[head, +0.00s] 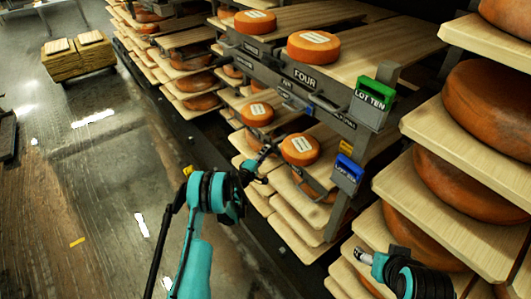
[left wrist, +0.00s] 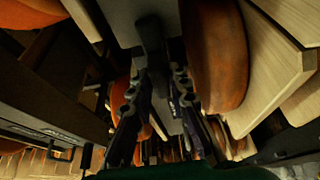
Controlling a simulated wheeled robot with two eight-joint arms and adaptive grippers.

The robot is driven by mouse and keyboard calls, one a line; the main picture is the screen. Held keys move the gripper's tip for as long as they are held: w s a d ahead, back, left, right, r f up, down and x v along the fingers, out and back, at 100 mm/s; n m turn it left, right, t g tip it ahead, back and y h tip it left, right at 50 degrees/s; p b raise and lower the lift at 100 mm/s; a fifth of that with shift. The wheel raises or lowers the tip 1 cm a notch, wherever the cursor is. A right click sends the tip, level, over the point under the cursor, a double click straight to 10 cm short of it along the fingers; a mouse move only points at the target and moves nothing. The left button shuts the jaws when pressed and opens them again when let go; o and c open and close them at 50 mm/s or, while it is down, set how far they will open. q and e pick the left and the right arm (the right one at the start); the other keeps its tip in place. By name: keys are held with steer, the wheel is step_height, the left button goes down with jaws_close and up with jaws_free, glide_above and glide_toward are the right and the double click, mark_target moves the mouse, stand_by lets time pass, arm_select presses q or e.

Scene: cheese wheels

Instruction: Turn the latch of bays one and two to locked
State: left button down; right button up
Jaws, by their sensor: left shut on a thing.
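In the head view my left gripper (head: 264,158) is at the front of the middle rack, beside the cheese wheels of the lower shelf. In the left wrist view its two dark fingers (left wrist: 155,100) stand either side of a dark grey bar-like part (left wrist: 152,45), which looks like a latch handle. The gripper is shut on this part. Which bay it belongs to, and its locked or unlocked mark, I cannot read. Another grey handle (head: 316,192) shows to the right on the rack front. My right gripper (head: 362,256) is at the lower right, partly seen, near the right-hand shelves; its jaw state is unclear.
An upper rail with a FOUR sign (head: 305,78) crosses the rack. A green LOT TEN tag (head: 372,104) and a blue tag (head: 347,172) hang on its right post. Large cheeses (head: 470,185) fill the right shelves.

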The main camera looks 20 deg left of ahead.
stand_by(0.3)
arm_select(q)
steer(key=c, duration=1.5)
jaws_free()
